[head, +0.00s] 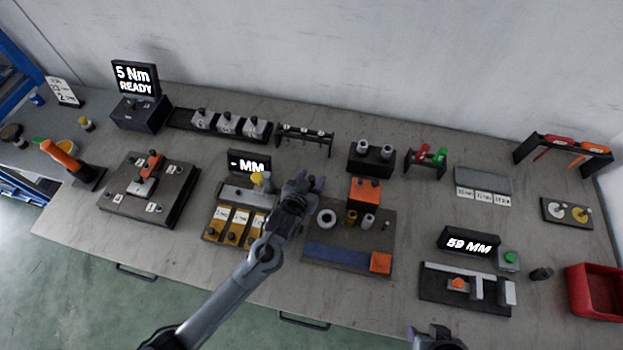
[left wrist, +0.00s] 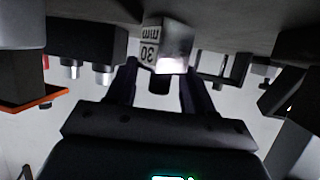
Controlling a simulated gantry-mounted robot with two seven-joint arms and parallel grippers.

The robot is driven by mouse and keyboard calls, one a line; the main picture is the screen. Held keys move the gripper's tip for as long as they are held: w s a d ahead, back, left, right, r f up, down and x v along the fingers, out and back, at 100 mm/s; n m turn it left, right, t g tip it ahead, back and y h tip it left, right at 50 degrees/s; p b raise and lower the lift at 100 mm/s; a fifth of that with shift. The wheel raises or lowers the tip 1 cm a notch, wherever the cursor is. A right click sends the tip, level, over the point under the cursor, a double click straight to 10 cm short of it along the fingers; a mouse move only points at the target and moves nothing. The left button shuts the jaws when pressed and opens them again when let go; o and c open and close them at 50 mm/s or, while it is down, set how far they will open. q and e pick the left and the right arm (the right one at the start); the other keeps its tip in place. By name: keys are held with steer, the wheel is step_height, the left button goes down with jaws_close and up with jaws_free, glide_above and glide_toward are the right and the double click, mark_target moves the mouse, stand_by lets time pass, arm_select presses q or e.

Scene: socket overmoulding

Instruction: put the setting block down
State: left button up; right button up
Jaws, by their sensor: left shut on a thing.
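My left gripper (head: 308,184) is over the middle of the bench, right of the "- MM" display (head: 249,164). In the left wrist view its fingers (left wrist: 162,88) are shut on the dark knob of the setting block (left wrist: 165,50). This block is grey with "30 mm" on its face, upside down in that picture. In the head view the gripper hides the block. I cannot tell whether its base touches a surface. My right gripper (head: 435,338) shows only in part at the bottom edge, and its jaws are unclear.
Left of the gripper is a tray of yellow labelled blocks (head: 233,226). To the right is a dark board (head: 380,222) with a white ring (head: 326,218), an orange block (head: 364,191) and a blue strip (head: 335,256). Behind stands a rack (head: 305,134). A "59 MM" station (head: 467,243) is farther right.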

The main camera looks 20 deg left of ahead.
arm_select(q)
steer(key=o, duration=1.3)
steer(key=shift+f, duration=0.15)
arm_select(e)
steer(key=shift+d, duration=0.15)
arm_select(q)
steer(key=shift+r, duration=0.25)
steer(key=p+v, duration=0.1)
steer(key=v, duration=0.9)
steer(key=shift+s+p, duration=0.1)
steer(key=shift+p, duration=0.25)
arm_select(e)
steer(key=shift+r, duration=0.8)
arm_select(q)
steer(key=shift+v, duration=0.9)
steer(key=shift+c, duration=0.2)
